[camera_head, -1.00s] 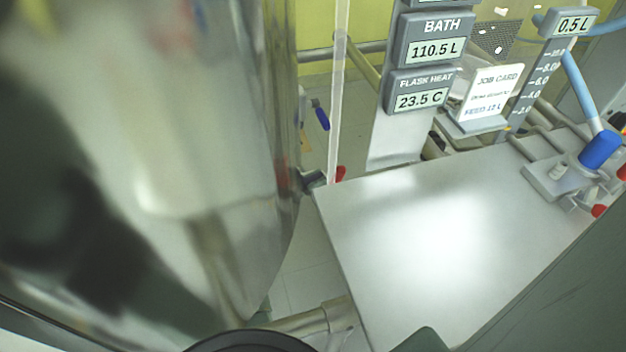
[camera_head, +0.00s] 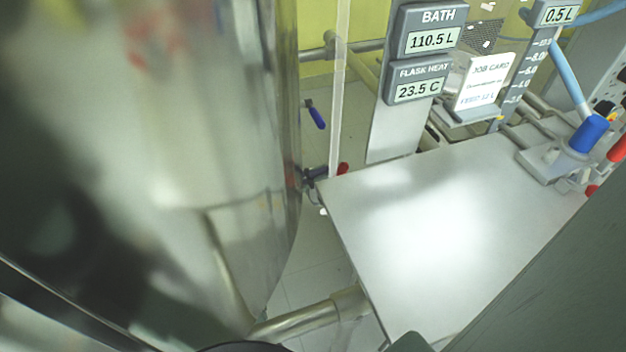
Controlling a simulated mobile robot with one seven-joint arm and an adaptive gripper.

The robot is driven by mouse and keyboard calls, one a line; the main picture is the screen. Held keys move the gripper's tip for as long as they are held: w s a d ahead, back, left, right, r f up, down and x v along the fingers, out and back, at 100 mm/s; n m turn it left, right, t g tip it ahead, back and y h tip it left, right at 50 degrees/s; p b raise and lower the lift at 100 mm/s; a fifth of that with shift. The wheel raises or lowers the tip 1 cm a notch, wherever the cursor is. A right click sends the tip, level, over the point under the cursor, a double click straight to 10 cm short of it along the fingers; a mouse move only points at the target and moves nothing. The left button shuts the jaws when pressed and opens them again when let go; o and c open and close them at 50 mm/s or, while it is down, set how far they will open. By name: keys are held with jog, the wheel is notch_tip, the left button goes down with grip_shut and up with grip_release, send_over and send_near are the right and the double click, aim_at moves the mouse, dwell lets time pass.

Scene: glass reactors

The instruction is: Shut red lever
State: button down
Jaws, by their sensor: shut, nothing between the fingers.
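Several red parts show, and I cannot tell which one is the red lever. One red handle end (camera_head: 343,168) sits beside the steel vessel, just behind the left corner of the metal table. A larger red piece (camera_head: 619,149) is cut by the right frame edge, beside a blue cap. A small red piece (camera_head: 591,189) is below it, partly hidden by the dark panel in front. Whether any of these valves is open or shut is not clear. My gripper is not in view.
A large shiny vessel (camera_head: 225,170) fills the left side. A bare metal table (camera_head: 420,240) takes the middle. Behind it stand the bath and flask heat displays (camera_head: 419,68) and a job card (camera_head: 478,82). A blue lever (camera_head: 316,117) hangs by the vessel. A blue cap (camera_head: 588,134) stands at right.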

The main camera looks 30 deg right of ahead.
aim_at(336, 173)
jog(key=shift+s+d+r+y, duration=0.1)
jog(key=shift+s+d+y, duration=0.1)
jog(key=shift+d+y, duration=0.45)
jog(key=shift+s+d+t+y, duration=0.15)
jog(key=shift+d+t+y, duration=0.45)
jog(key=shift+y, duration=0.35)
jog(key=shift+s+d+f+n+t+y+b, duration=0.1)
jog(key=shift+d+f+n+t+y+b, duration=0.1)
jog(key=shift+d+y, duration=0.15)
jog(key=shift+s+d+f+n+t+y+b, duration=0.1)
jog(key=shift+d+y+b, duration=0.05)
jog(key=shift+d+y, duration=0.2)
jog(key=shift+s+d+f, duration=0.15)
jog(key=shift+d+f, duration=0.2)
jog(key=shift+d, duration=0.25)
jog(key=shift+d+f+y, duration=0.25)
jog(key=shift+d+y, duration=0.15)
jog(key=shift+y, duration=0.4)
jog(key=shift+t, duration=0.3)
